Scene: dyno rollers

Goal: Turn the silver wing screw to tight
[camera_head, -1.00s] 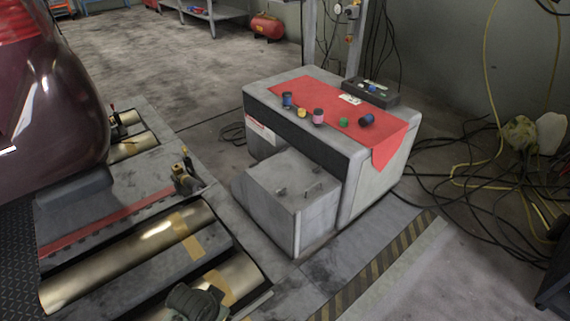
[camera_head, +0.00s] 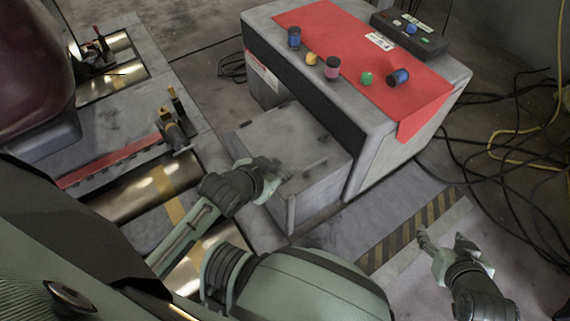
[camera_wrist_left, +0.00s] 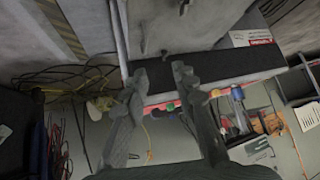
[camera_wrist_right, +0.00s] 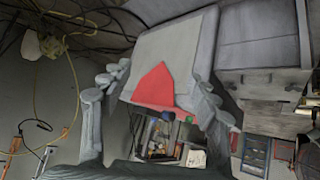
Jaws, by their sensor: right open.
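Small metal fittings sit on top of the low grey box (camera_head: 320,145). One wing-shaped fitting (camera_wrist_left: 184,9) shows at the top edge of the left wrist view, and another small metal piece (camera_wrist_left: 143,46) sits nearer the fingers. I cannot tell which is the silver wing screw or how tight it is. My left gripper (camera_head: 270,178) is over the box's near-left side, hiding part of its top. In the left wrist view its fingers are apart and empty. My right gripper (camera_head: 440,240) is open and empty, right of the box, over the floor near the striped strip.
The taller grey cabinet (camera_head: 365,175) stands behind the low box. Metal rollers (camera_head: 150,190) lie at left. Cables (camera_head: 500,160) cover the floor at right.

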